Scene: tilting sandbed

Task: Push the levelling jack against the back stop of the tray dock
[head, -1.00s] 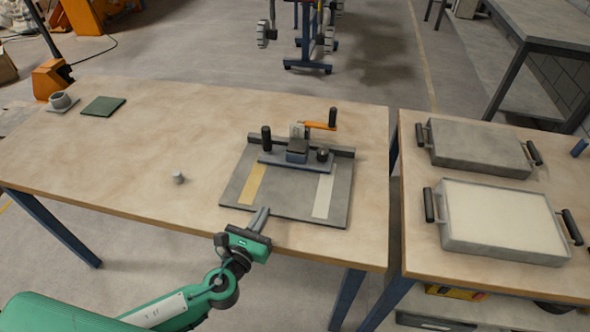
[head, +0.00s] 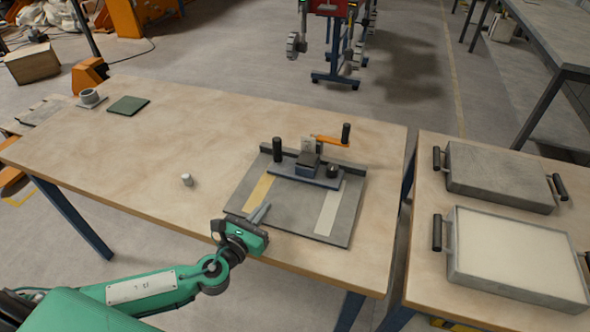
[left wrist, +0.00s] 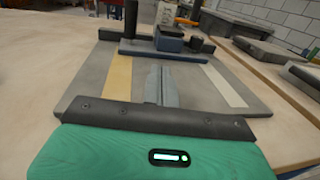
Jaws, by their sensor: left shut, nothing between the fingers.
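The levelling jack has a blue base (head: 318,180), a black post, a dark round knob and an orange crank with a black grip. It stands upright on the rear part of the tray dock, a grey plate (head: 296,207) with a yellow and a white strip. The back stop (head: 353,169) is a dark rail just behind the jack; I cannot tell whether they touch. My left gripper (head: 262,211) is shut and empty, low over the plate's front part, apart from the jack. In the left wrist view its fingers (left wrist: 161,75) point toward the jack base (left wrist: 150,53).
Two handled trays, one grey (head: 500,180) and one pale-filled (head: 450,255), sit on the right table. The table's left middle is clear.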

